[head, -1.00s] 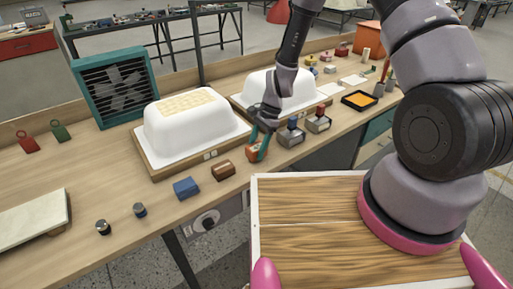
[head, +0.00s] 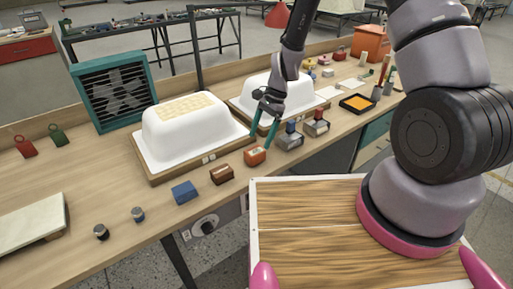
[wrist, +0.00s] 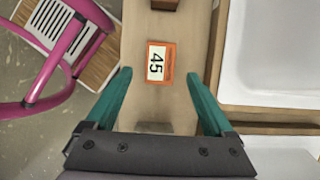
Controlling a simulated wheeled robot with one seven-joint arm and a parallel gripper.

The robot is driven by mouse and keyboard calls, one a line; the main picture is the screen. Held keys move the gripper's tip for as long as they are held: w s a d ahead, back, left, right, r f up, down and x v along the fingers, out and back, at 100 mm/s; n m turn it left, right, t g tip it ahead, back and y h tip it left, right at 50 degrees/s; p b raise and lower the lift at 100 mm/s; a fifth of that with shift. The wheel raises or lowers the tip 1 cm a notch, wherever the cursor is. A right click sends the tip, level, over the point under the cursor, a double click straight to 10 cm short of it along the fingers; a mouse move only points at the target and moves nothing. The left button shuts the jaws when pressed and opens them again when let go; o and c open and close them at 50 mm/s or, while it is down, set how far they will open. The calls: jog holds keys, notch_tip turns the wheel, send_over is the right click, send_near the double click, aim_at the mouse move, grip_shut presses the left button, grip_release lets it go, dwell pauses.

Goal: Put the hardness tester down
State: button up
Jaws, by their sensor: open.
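The hardness tester, a small orange block (head: 255,155), rests on the wooden bench near its front edge, between a brown block and a grey block. In the wrist view its top (wrist: 171,62) shows an orange border around a white label reading "45". My gripper (head: 260,138) is open, with teal fingers, just above and behind the tester. In the wrist view the open fingers (wrist: 159,74) lie wide to either side of the tester, with clear gaps and nothing held.
White tub shells (head: 190,138) on wooden bases stand behind the row. A brown block (head: 221,174) and a blue block (head: 185,192) lie left of the tester; grey blocks (head: 290,138) stand right. A teal fan box (head: 115,90) stands at the back left.

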jog(key=d+r+n+t, duration=0.15)
jog(key=d+r, duration=0.25)
jog(key=r, duration=0.6)
jog(key=d+r+n+t, duration=0.15)
jog(key=d+r, duration=0.25)
jog(key=r, duration=0.6)
jog(key=d+r+n+t, duration=0.15)
jog(key=d+r, duration=0.25)
jog(key=r, duration=0.6)
jog(key=s+d+r+n+t+h, duration=0.1)
jog(key=s+d+r+t, duration=0.1)
jog(key=s+d+r, duration=0.2)
jog(key=s+d+r+n+t, duration=0.1)
jog(key=s+d+r+t, duration=0.2)
jog(key=s+r, duration=0.5)
jog(key=shift+s+d+h, duration=0.4)
jog(key=shift+s+d, duration=0.4)
jog(key=shift+s, duration=0.1)
jog(key=shift+n, duration=0.25)
